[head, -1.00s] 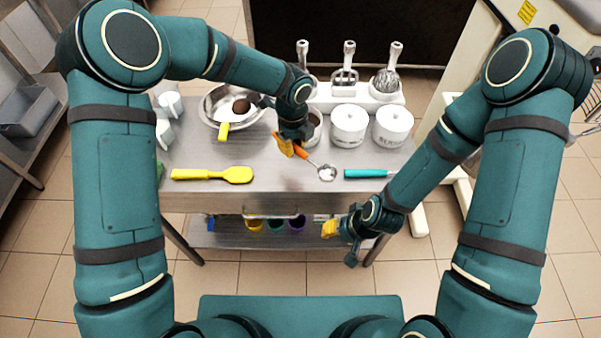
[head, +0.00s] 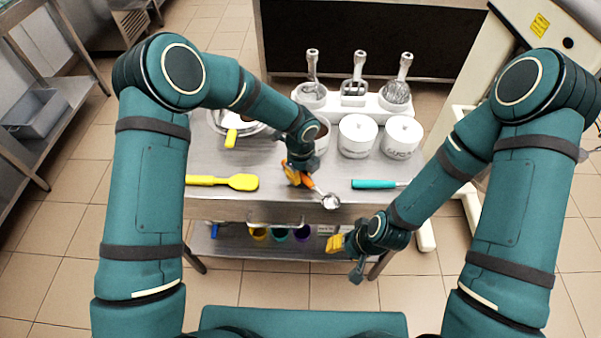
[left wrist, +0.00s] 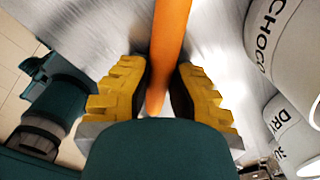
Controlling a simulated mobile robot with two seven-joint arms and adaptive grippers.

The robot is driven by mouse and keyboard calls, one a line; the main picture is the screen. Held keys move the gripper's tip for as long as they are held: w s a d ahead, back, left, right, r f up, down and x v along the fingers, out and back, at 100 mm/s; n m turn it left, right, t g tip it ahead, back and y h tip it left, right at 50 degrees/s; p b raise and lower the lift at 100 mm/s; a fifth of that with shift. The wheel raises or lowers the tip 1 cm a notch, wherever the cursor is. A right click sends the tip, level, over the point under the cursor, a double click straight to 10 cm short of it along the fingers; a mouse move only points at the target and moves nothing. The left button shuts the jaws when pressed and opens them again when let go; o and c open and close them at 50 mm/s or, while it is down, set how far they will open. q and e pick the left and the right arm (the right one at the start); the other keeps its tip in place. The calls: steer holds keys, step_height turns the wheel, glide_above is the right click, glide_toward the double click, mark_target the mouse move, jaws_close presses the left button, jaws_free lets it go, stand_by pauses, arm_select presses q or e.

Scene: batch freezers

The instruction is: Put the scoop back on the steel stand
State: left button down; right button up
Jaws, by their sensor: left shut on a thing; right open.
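My left gripper (head: 297,173) is shut on the orange handle of the scoop (head: 331,201). In the head view the scoop's round metal bowl points right, over the front edge of the steel stand (head: 275,190), which has a flat top and a lower shelf. I cannot tell how high the scoop is above the top. In the left wrist view the orange handle (left wrist: 170,40) runs between the yellow fingers (left wrist: 160,95), and the bowl is not in view. My right gripper (head: 345,256) is open and empty, in front of the stand's front edge.
A yellow spatula (head: 225,181) lies on the left of the top and a teal-handled tool (head: 375,184) on the right. White canisters (head: 357,137), a metal bowl (head: 215,122) and a white tool holder (head: 372,103) stand behind. Coloured cups (head: 281,236) sit on the lower shelf.

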arm_select(q)
steer(key=c, duration=1)
jaws_free()
steer(key=shift+f, duration=0.1)
steer(key=shift+c, duration=0.2)
